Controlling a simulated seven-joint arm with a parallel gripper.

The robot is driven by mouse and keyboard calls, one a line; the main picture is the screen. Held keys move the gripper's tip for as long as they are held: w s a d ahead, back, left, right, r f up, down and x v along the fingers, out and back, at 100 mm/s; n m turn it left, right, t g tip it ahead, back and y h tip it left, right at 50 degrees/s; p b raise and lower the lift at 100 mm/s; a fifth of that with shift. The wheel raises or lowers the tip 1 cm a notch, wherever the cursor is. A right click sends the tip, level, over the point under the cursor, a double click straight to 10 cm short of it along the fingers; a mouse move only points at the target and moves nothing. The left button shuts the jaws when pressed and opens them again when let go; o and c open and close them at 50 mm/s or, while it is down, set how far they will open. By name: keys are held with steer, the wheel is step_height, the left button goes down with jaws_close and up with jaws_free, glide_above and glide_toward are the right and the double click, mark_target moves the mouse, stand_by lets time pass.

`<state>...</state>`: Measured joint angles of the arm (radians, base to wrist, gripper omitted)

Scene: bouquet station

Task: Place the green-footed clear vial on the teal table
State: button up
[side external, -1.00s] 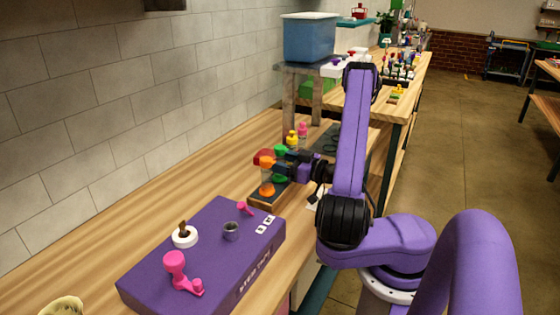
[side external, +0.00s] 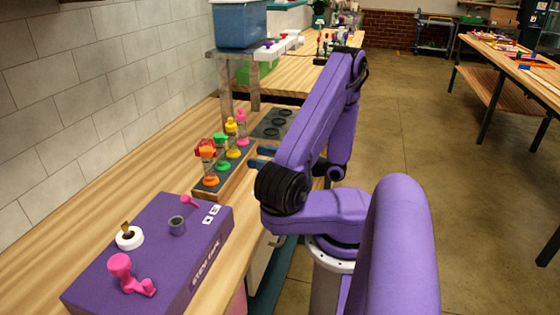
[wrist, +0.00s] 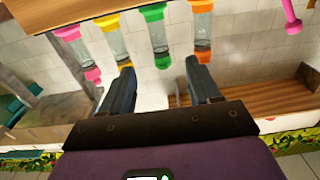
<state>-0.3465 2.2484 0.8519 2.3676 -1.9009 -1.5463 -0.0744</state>
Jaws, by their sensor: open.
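The green-footed clear vial (side external: 221,152) stands upright in a row on a dark-topped wooden rack (side external: 238,182), between the orange-footed vial (side external: 209,166) and the yellow-footed vial (side external: 232,141). In the wrist view, which is upside down, the green-footed vial (wrist: 157,36) is ahead of my gripper (wrist: 160,68), roughly in line with the gap between the fingers. My gripper is open and empty, on the near side of the rack; my arm hides much of it in the side view. A teal surface (side external: 268,285) shows low beside the bench; whether it is the teal table is unclear.
A pink-footed vial (side external: 241,126) ends the row. A purple box (side external: 165,250) with small pink parts lies in front on the bench. A dark plate with rings (side external: 274,124) lies behind. A blue bin (side external: 240,22) stands on a raised stand.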

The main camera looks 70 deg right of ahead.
mark_target(221, 154)
steer(key=shift+s, duration=2.45)
steer(key=w+r+g, duration=0.3)
steer(key=r+g, duration=0.1)
steer(key=r, duration=0.4)
steer(key=x, duration=1.7)
steer(key=shift+w+d+f, duration=0.1)
steer(key=shift+f, duration=0.25)
